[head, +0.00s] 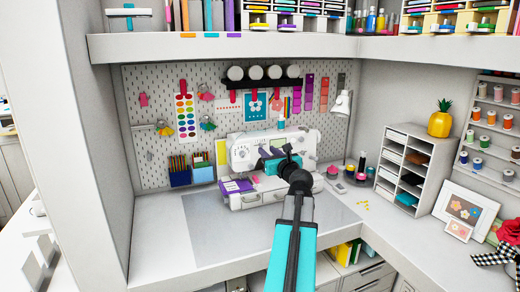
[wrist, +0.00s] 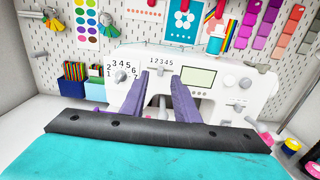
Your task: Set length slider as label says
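A white sewing machine (head: 245,150) stands against the pegboard; it also fills the middle of the wrist view (wrist: 120,58). A row of numbers 1 to 5 (wrist: 161,61) is printed on its front, with a small pale slider knob (wrist: 162,71) just below; its exact setting is too small to read. A round dial (wrist: 121,76) with numbers 1 to 7 sits left of it. My gripper (wrist: 161,76) has two purple fingers, apart with nothing between them, pointing at the machine below the slider. In the head view my gripper (head: 279,152) hides part of the machine's front. I cannot read a setting label.
A purple item (head: 237,186) lies at the machine's lower left. Blue pencil holders (head: 180,178) stand left of it. Pink and dark spools (head: 333,172) and a white shelf unit (head: 408,165) are on the right. The table mat (head: 225,235) in front is clear.

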